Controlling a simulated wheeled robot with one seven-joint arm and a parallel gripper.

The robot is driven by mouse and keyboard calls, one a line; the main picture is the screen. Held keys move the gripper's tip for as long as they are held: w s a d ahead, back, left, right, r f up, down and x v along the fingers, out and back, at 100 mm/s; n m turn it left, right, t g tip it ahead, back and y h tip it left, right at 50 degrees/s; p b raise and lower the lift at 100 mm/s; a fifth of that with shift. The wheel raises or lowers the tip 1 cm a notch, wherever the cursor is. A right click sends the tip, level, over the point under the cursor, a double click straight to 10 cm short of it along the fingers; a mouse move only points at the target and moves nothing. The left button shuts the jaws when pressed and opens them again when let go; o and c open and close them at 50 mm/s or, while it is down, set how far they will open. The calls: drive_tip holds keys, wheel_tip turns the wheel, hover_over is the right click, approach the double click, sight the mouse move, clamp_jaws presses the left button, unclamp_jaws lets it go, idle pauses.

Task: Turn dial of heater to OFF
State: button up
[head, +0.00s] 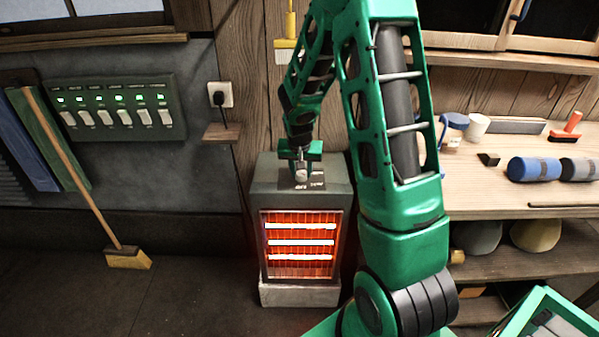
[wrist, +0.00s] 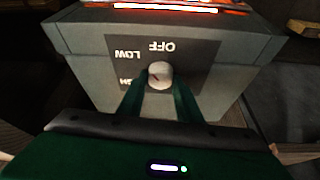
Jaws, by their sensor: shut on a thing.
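The heater (head: 262,196) stands on the floor in the head view, a grey box with a glowing orange front of several bright bars. Its top also shows in the wrist view (wrist: 85,45), with a dark label plate reading OFF, LOW and a partly hidden third word. My gripper (wrist: 160,88) comes from above and is shut on the dial, one green finger at each side. In the head view my gripper (head: 301,165) partly covers the dial.
A wall panel with several lit switches (head: 118,108) and a socket with a plug (head: 219,98) are to the left. A broom (head: 80,175) leans there. A workbench (head: 480,190) with blue and grey rolls stands at right.

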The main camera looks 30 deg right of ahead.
drive_tip(key=m, duration=0.2)
drive_tip(key=m+g, duration=0.1)
drive_tip(key=shift+w+a+m+h, duration=0.2)
drive_tip(key=shift+a+m+h, duration=0.1)
drive_tip(key=shift+h, duration=0.1)
drive_tip(key=shift+w+m+g+h, duration=0.15)
drive_tip(key=shift+m+g, duration=0.25)
drive_tip(key=shift+m, duration=0.6)
drive_tip(key=shift+m+g+h, duration=0.15)
drive_tip(key=shift+m+g, duration=0.25)
drive_tip(key=shift+m, duration=0.6)
drive_tip(key=o, duration=1)
drive_tip(key=shift+o, duration=0.2)
drive_tip(key=w+v, duration=0.1)
drive_tip(key=v, duration=0.9)
drive_tip(key=shift+s+r, duration=0.35)
